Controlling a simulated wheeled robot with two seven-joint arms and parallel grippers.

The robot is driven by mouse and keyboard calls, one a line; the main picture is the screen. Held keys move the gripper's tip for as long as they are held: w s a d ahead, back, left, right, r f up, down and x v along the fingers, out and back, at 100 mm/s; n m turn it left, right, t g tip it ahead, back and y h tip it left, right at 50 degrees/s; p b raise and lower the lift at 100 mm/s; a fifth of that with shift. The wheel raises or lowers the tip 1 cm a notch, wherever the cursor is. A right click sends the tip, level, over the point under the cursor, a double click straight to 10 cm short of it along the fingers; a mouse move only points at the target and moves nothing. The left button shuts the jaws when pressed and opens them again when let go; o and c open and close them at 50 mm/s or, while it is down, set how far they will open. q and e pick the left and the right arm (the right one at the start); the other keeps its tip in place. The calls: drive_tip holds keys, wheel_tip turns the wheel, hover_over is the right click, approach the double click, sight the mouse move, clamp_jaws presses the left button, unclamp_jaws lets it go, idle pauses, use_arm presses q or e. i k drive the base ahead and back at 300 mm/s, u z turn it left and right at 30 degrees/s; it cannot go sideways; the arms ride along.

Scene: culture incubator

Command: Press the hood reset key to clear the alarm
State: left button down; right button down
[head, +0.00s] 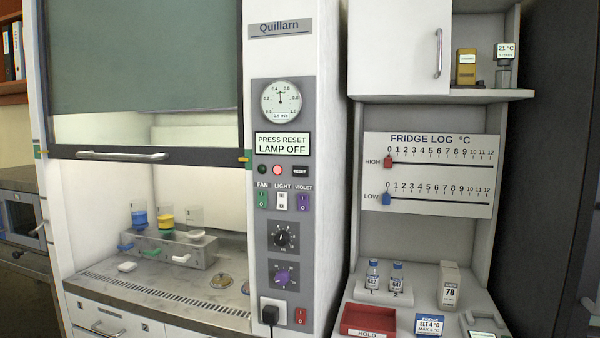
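The hood's control column (285,215) stands in the middle of the head view. Its display (283,144) reads "PRESS RESET" and "LAMP OFF". Below the display sit a dark green lamp (262,169), a lit red lamp (277,170) and the black reset key (300,172) marked "RESET". Under these are the green fan switch (262,199), the white light switch (282,201) and the violet switch (303,201). A round gauge (281,101) is above the display. Neither of my grippers shows in the head view.
The hood's sash (110,155) is partly raised over a worktop with a rack (170,248) of coloured-lid containers. A black plug (270,313) sits low on the column. Right of it, a shelf holds bottles (373,276) and a red tray (368,319). The column's front is unobstructed.

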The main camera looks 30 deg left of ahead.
sight(298, 171)
drive_tip(key=u, duration=2.45)
drive_tip(key=i, duration=0.75)
drive_tip(key=z, duration=2.55)
